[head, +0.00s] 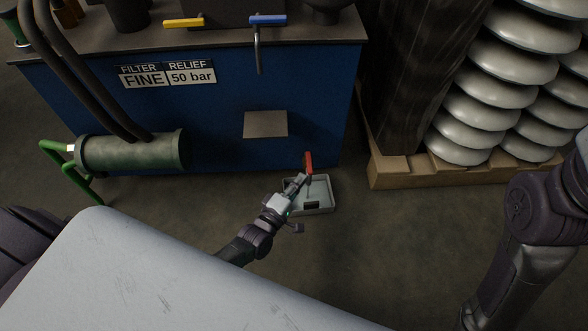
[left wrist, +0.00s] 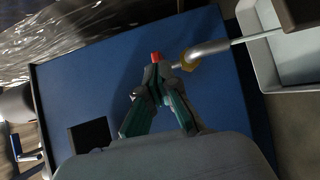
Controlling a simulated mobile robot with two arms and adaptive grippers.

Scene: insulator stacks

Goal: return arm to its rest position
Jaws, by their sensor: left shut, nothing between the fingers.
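My left gripper (head: 302,181) is beside the front of the blue cabinet (head: 225,110), low down, over a grey tray. It is shut and empty. A red handle (head: 308,160) shows just beyond its fingertips. In the left wrist view the fingers (left wrist: 157,72) come together in front of a red tip (left wrist: 156,57), next to a brass fitting (left wrist: 187,64) on a grey pipe (left wrist: 208,50). Whether the fingers touch the red part cannot be told. My right arm (head: 520,235) comes in at the right; its gripper is out of the picture.
The grey tray (head: 325,206) stands on the floor by the cabinet. A wooden pallet (head: 395,172) with white insulator stacks (head: 475,110) is at the right. A green cylinder (head: 130,150) and green rail (head: 85,185) are at the left.

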